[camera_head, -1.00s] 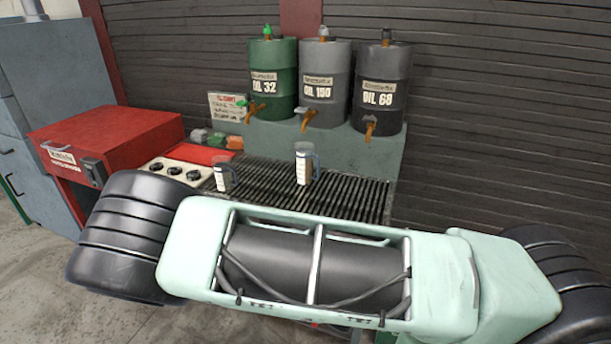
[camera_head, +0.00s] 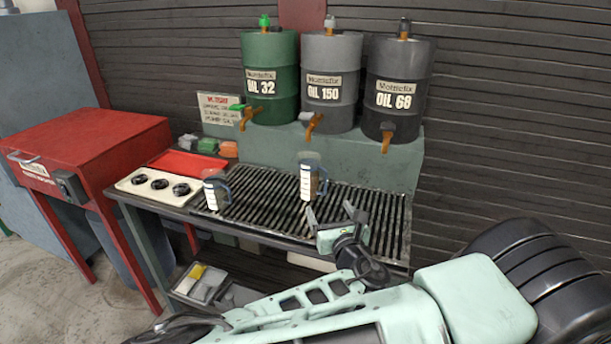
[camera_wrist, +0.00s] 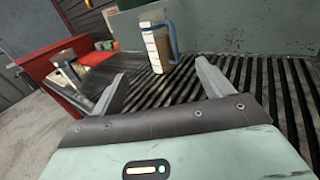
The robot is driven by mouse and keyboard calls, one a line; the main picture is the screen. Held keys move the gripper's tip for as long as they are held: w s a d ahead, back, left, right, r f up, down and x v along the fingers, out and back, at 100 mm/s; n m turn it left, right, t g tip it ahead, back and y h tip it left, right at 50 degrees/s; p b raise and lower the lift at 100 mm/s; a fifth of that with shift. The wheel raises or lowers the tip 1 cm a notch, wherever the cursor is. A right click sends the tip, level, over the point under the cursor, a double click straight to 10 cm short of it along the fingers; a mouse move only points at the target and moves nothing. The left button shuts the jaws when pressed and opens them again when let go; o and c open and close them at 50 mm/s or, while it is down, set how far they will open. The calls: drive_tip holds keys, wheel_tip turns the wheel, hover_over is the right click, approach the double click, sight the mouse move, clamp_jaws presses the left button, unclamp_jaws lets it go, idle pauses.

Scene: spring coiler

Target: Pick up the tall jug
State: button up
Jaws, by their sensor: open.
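The tall jug (camera_head: 309,178) is a clear upright vessel with a white scale strip and a blue handle on its right. It stands on the black slatted grate below the grey drum. A shorter jug (camera_head: 216,192) with a blue handle stands on the grate to its left. My gripper (camera_head: 328,217) is open and empty, a little in front of the tall jug and to its right. In the wrist view the tall jug (camera_wrist: 157,48) stands beyond and between the two open fingers, apart from them. The shorter jug (camera_wrist: 70,75) is near the left finger.
Green (camera_head: 270,80), grey (camera_head: 328,85) and black (camera_head: 394,90) oil drums with orange taps stand on a raised ledge behind the grate (camera_head: 262,205). A white panel with black cups (camera_head: 158,184) and a red cabinet (camera_head: 85,145) are at left. Bins sit on the shelf below.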

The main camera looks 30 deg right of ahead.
sight(312, 177)
drive_tip(key=b+x, duration=0.3)
drive_tip(key=x, duration=0.1)
drive_tip(key=shift+f+b, duration=0.3)
drive_tip(key=b+x, duration=0.2)
drive_tip(key=b, duration=0.1)
drive_tip(key=x, duration=0.6)
drive_tip(key=shift+w+r, duration=0.4)
drive_tip(key=shift+p+x, duration=0.8)
drive_tip(key=shift+x, duration=2)
drive_tip(key=shift+a+r, duration=0.1)
drive_tip(key=shift+a, duration=0.05)
drive_tip(key=c, duration=1.1)
drive_tip(key=shift+c, duration=0.6)
drive_tip(key=shift+r, duration=0.1)
